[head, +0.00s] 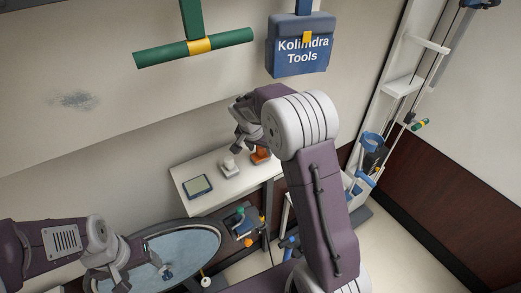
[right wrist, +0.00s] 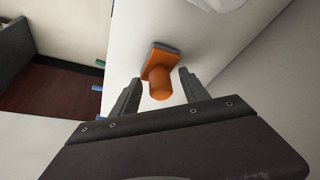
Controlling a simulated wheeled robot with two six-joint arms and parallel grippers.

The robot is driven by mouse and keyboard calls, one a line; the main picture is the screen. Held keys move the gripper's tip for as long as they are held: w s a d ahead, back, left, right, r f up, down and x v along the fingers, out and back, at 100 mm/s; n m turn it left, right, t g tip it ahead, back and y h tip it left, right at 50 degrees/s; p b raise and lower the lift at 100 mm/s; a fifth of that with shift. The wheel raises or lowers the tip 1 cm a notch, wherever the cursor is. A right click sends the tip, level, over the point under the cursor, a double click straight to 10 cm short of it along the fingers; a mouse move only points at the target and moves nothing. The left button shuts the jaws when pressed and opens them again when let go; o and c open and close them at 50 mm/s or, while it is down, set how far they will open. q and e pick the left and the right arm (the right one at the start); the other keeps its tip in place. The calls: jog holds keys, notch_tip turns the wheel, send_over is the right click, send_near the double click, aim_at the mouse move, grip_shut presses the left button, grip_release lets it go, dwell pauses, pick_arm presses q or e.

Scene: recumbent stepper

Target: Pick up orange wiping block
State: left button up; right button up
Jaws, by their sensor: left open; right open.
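The orange wiping block (head: 261,156) lies on a white shelf (head: 197,211), partly hidden behind my right arm in the head view. In the right wrist view the orange wiping block (right wrist: 159,74) has a round knob on a flat base with a grey underside. My right gripper (right wrist: 157,83) is open, with one finger on each side of the knob. In the head view my right gripper (head: 243,136) is above the shelf. My left gripper (head: 139,277) is open and empty at the lower left, over a round blue surface (head: 190,245).
A white block with a grey knob (head: 229,167) and a dark-framed tablet-like item (head: 198,187) are on the shelf left of the orange block. A blue Kolindra Tools box (head: 299,58) and a green bar (head: 168,54) are above. A white rack (head: 403,84) stands at right.

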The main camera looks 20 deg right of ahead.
jog(key=shift+w+d+f, duration=0.1)
jog(key=shift+f, duration=0.25)
jog(key=shift+w+d+f, duration=0.1)
jog(key=shift+w+f, duration=0.05)
grip_shut()
jog(key=shift+b, duration=0.4)
jog(key=r+b, duration=0.1)
jog(key=r, duration=0.1)
jog(key=r+b, duration=0.1)
jog(key=r, duration=0.1)
jog(key=r+b, duration=0.1)
jog(key=r, duration=0.2)
jog(key=shift+s, duration=0.25)
jog(key=s+d+b, duration=0.2)
jog(key=s+b, duration=0.7)
jog(key=s, duration=1)
jog(key=shift+s+d, duration=0.25)
jog(key=shift+d, duration=0.05)
